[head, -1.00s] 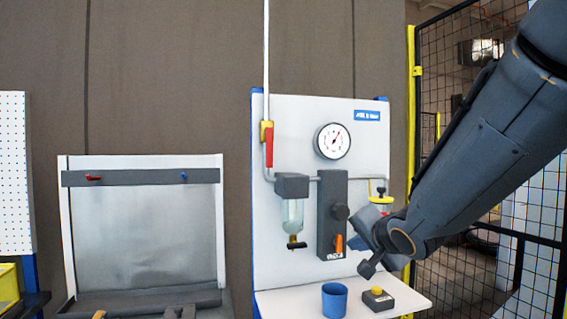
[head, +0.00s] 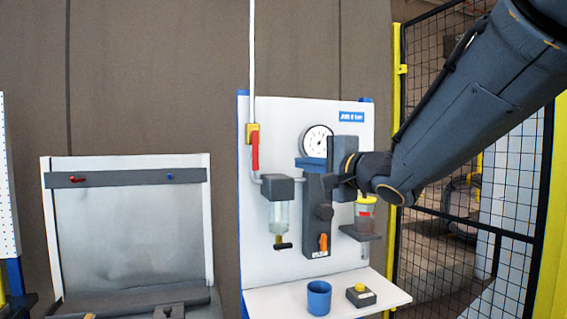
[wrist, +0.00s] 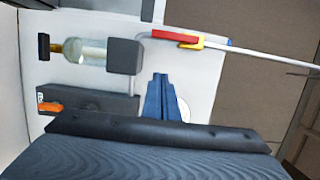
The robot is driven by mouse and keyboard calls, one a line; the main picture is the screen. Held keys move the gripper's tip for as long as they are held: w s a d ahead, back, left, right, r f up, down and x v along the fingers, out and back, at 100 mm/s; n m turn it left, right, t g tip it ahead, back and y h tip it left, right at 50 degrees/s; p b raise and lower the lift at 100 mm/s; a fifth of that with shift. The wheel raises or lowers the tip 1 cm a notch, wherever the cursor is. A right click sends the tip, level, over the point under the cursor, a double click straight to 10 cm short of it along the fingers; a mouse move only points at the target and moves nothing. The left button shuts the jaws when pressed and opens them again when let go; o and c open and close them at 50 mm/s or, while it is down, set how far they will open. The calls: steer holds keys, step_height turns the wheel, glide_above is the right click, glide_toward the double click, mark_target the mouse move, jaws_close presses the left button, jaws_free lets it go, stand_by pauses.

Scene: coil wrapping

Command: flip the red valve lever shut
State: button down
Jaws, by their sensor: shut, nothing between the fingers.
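The red valve lever (head: 255,152) hangs down from its yellow valve body (head: 252,133), in line with the upright white pipe at the panel's left. In the wrist view the lever (wrist: 175,36) lies near the top centre, beside the yellow body (wrist: 196,42). My gripper (head: 303,163) is in front of the panel, to the right of the lever and a little lower in the picture, apart from it. Its blue fingers (wrist: 160,78) are together and empty, pointing toward the lever side. The gripper partly hides the gauge and the pipe behind it.
A gauge (head: 318,141) is right of the lever.

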mark_target(255, 150)
steer(key=p+x, duration=0.1)
steer(key=x, duration=0.7)
steer(key=shift+w+a, duration=0.25)
steer(key=shift+w, duration=0.1)
steer(key=a, duration=0.1)
steer(key=a+p, duration=0.1)
steer(key=a, duration=0.1)
steer(key=shift+s+a, duration=0.1)
steer(key=shift+s, duration=0.15)
steer(key=shift+a+p, duration=0.3)
steer(key=shift+a, duration=0.2)
steer(key=shift+f, duration=0.1)
